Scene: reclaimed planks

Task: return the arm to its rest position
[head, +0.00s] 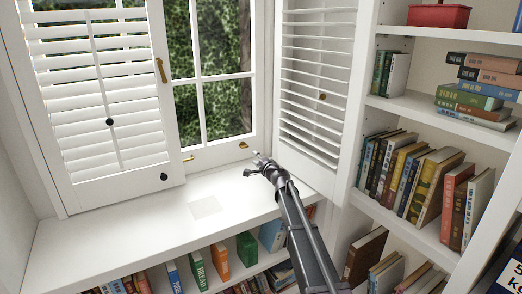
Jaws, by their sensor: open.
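My arm (303,235) reaches up from the lower edge of the head view toward the window. My gripper (252,164) is at its far end, open, with nothing seen between its fingers. It appears in front of the lower window frame, above the white window seat (130,232). I cannot tell how far it is from the frame or the right shutter.
A left shutter (95,85) with dark knobs and a right shutter (318,75) flank the window (210,65). A white bookcase (368,100) with several books stands at right. More books (220,261) sit under the seat. The seat top is mostly clear.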

